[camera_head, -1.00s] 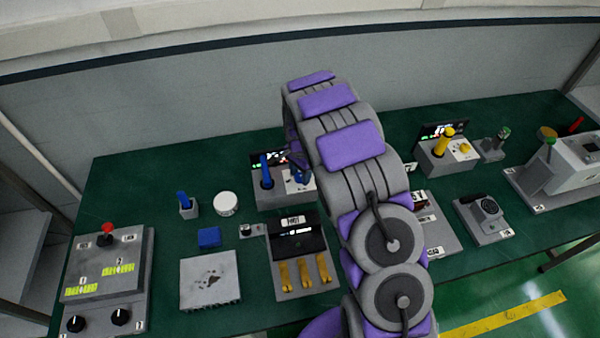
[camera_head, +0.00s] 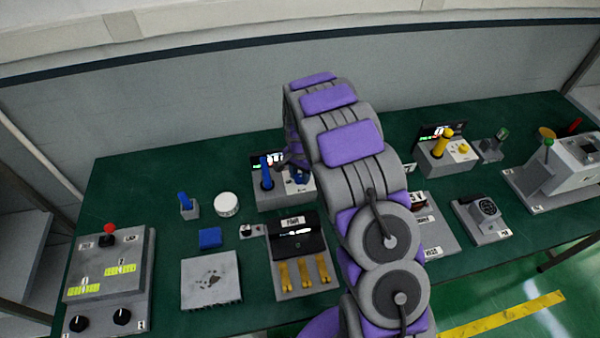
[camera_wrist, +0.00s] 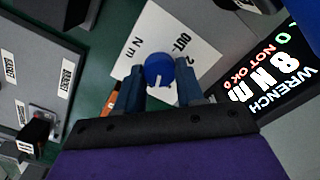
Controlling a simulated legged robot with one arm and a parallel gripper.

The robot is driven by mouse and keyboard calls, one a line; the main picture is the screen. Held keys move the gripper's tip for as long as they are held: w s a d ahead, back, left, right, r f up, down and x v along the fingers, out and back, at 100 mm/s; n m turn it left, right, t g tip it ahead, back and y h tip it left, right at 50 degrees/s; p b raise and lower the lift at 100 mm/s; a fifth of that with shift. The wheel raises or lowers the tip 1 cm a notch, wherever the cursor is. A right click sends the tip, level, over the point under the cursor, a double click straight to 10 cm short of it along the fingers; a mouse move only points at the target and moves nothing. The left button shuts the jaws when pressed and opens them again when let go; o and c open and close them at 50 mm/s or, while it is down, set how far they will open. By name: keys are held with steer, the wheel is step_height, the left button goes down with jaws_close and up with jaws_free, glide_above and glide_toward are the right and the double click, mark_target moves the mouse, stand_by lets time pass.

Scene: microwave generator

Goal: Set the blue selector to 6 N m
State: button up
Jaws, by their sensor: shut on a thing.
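The blue selector (camera_wrist: 158,68) is a round knob with a notch, on a white plate (camera_wrist: 185,30) printed "N m" and "OUT". My gripper (camera_wrist: 159,82) is shut on it, one finger on each side. Beside it, the black display (camera_wrist: 275,82) reads "WRENCH", "8 N m" and "NOT OK", upside down in the wrist view. In the head view the selector's box (camera_head: 270,201) stands at the back middle of the bench, with a blue lever (camera_head: 266,172) at its left. My arm covers its right part, and the display is only partly seen there.
A similar box (camera_head: 432,166) with a yellow lever stands to the right. In front is a dark panel (camera_head: 288,238) with several yellow switches. A white disc (camera_head: 226,204) and a small blue lever (camera_head: 186,202) are to the left. Green bench top is bare at the back left.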

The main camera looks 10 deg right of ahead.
mark_target(299, 176)
steer(key=n+p, duration=0.1)
steer(key=n, duration=0.4)
steer(key=shift+w+a, duration=0.1)
stand_by(0.5)
steer(key=o, duration=1)
steer(key=shift+o, duration=0.2)
steer(key=shift+r+p, duration=0.15)
steer(key=shift+p, duration=0.15)
step_height(299, 176, up, 17)
steer(key=p, duration=0.1)
